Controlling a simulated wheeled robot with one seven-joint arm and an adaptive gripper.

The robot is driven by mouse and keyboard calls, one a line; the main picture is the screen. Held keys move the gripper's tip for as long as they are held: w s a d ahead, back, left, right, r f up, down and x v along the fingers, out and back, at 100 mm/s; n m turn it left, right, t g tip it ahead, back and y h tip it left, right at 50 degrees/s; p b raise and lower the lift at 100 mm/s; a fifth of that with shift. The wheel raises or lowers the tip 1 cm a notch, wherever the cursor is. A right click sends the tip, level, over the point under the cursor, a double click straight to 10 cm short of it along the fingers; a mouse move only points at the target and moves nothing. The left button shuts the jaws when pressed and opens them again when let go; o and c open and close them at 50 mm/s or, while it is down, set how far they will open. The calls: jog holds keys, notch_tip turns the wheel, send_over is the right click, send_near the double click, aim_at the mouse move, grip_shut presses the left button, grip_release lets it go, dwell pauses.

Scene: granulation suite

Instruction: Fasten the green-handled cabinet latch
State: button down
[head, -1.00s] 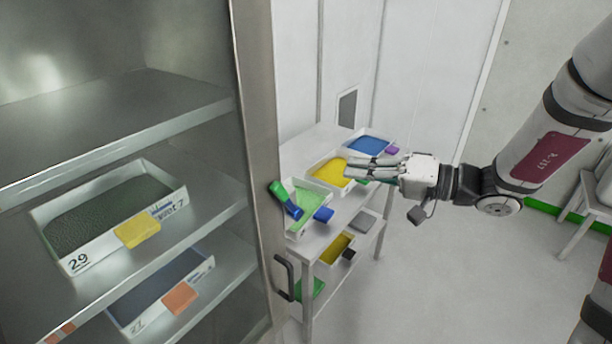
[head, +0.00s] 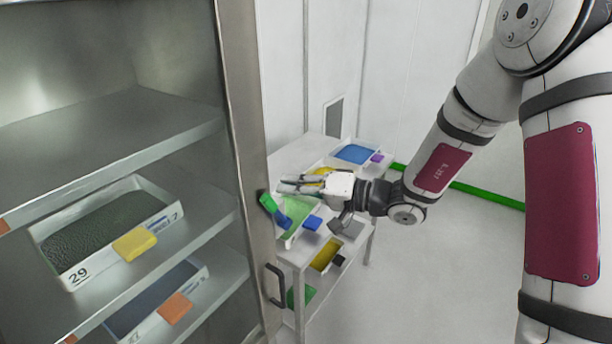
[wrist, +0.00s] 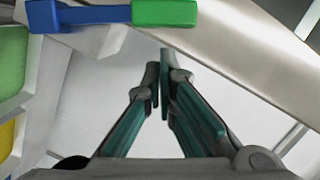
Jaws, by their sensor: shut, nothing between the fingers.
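The cabinet latch has a green handle (head: 267,201) and a blue part (head: 283,219). It sits at the cabinet's door-side frame (head: 243,150), tilted down to the right in the head view. In the wrist view the green handle (wrist: 165,12) and blue part (wrist: 78,16) lie end to end along the top edge. My gripper (head: 281,184) is shut and empty, its fingers pointing left, close to the green handle. In the wrist view my gripper (wrist: 159,78) has its tips just below the green handle, with a visible gap in the picture.
A black pull handle (head: 274,285) is on the cabinet frame below the latch. A white rack (head: 318,143) behind holds trays with green, yellow and blue contents. Cabinet shelves (head: 110,128) on the left hold labelled trays. Open floor lies right of the rack.

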jog(key=shift+s+a+f, duration=0.3)
jog(key=shift+s+a, duration=0.05)
jog(key=shift+s+a+f+p, duration=0.1)
jog(key=shift+s+a+p, duration=0.3)
jog(key=shift+s, duration=0.15)
jog(key=s+d+r+b, duration=0.1)
jog(key=d+r+b, duration=0.1)
jog(key=d, duration=0.9)
jog(key=shift+s+r, duration=0.35)
jog(key=shift+r, duration=0.35)
